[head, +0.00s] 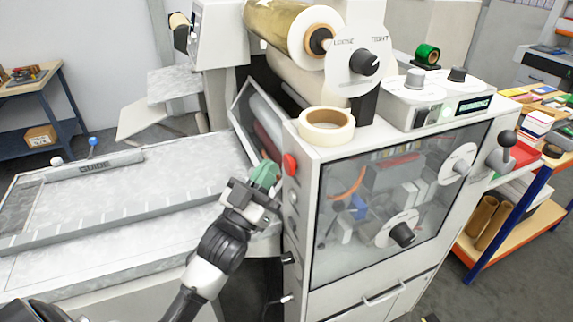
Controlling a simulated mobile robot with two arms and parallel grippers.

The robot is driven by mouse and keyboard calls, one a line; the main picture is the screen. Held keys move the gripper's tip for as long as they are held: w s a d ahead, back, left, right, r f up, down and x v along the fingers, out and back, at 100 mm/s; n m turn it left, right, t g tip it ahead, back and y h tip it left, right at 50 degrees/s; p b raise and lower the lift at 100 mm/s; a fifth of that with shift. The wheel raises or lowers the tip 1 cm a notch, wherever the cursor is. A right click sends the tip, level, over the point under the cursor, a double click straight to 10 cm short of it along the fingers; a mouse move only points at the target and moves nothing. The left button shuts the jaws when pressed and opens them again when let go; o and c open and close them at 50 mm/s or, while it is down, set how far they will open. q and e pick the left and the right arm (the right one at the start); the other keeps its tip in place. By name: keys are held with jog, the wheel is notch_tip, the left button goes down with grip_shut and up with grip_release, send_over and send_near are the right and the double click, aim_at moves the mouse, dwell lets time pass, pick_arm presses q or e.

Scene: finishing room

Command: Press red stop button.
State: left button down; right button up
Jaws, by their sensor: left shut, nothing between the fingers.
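The red stop button (290,164) sits on the left edge of the white machine's (308,235) front, above paler round buttons. My left gripper (268,172) comes in from the lower left and is shut and empty. Its green fingertips are just left of the red button in the picture, with a small gap showing between them. I cannot tell the depth of that gap. My right gripper is not in view.
A feed table (120,205) with a guide bar extends left. A tape roll (326,125) and a gold film roll (290,28) are on top of the machine. A dark knob (401,233) is on the glass front. A shelf rack (520,225) stands at right.

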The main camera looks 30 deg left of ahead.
pick_arm(q)
jog(key=shift+w+d, duration=0.1)
dwell(0.7)
jog(key=shift+w+d, duration=0.2)
jog(key=shift+w, duration=0.05)
jog(key=shift+w+d, duration=0.25)
jog(key=shift+w, duration=0.05)
dwell(0.8)
dwell(0.4)
jog(key=shift+s+a, duration=0.5)
jog(key=shift+s, duration=0.15)
jog(key=s+a, duration=0.3)
jog(key=shift+s+a+p, duration=0.15)
jog(key=shift+s+p, duration=0.2)
jog(key=shift+s, duration=0.05)
jog(key=shift+f, duration=0.1)
dwell(0.6)
